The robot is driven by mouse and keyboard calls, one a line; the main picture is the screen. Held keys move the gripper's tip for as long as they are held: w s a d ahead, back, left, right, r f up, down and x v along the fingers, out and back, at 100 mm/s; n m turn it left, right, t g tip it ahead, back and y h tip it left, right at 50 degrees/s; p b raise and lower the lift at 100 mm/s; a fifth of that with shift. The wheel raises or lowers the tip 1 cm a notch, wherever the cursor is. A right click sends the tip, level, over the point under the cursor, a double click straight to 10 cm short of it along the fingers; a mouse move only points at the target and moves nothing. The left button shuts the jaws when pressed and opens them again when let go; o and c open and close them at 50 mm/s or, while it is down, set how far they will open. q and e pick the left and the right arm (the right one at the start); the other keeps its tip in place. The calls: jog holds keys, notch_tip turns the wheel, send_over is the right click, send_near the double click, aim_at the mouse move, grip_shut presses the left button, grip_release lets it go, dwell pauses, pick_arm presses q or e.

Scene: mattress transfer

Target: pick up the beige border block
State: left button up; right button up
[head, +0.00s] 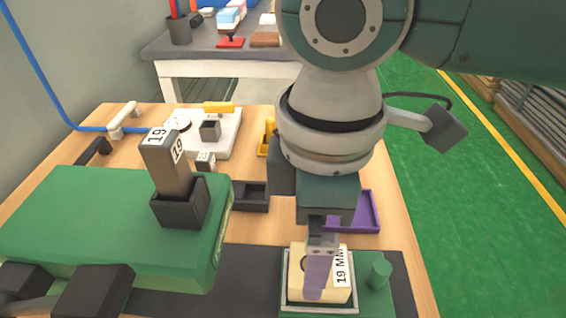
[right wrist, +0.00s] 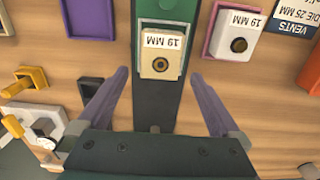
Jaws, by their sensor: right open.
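The beige border block (head: 337,267) is marked 19 MM and has a round hole. It sits in a white-rimmed green holder (head: 285,291) at the front of the table. The right wrist view shows the block (right wrist: 161,66) and its green holder (right wrist: 172,9) too. My right gripper (head: 318,285) points down over the block and covers part of it in the head view. In the right wrist view my right gripper (right wrist: 159,74) is open, its purple fingers apart on either side of the block's line. The block appears beyond the fingertips, with no contact visible. My left gripper is not in view.
A large green body (head: 70,215) fills the left, with a dark socket (head: 180,208) holding a taupe block (head: 165,172) marked 19. Purple (head: 370,210) and black (head: 252,196) trays lie behind. A second 19 MM block (right wrist: 235,36) sits in a pink tray (right wrist: 211,35).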

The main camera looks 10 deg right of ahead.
jog(key=f, duration=0.4)
jog(key=f+b, duration=0.1)
jog(key=shift+a+f, duration=0.25)
jog(key=shift+f, duration=0.15)
jog(key=c, duration=1.5)
